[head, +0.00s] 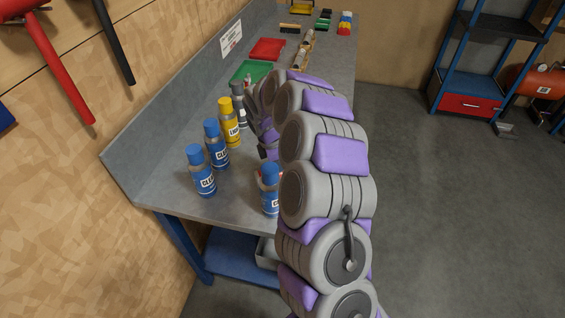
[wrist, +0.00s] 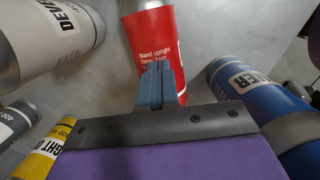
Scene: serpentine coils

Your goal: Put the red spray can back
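The red spray can (wrist: 162,36) shows at the top middle of the wrist view, with white print on its side and its upper part cut off by the frame. My gripper (wrist: 156,70) has its two blue-grey fingers close together, with only a thin line between them. The fingertips overlap the can's lower edge in the picture; I cannot tell whether they touch it. The can is much wider than the closed fingers and is not between them. In the head view my arm hides nearly all of the red can and most of my gripper.
Blue cans (head: 202,172) (head: 216,145) (head: 270,190) and a yellow can (head: 229,122) stand on the grey workbench (head: 165,180). In the wrist view, a silver can (wrist: 45,40) is left and a blue can (wrist: 255,100) right. Green (head: 250,72) and red (head: 267,49) trays lie farther back.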

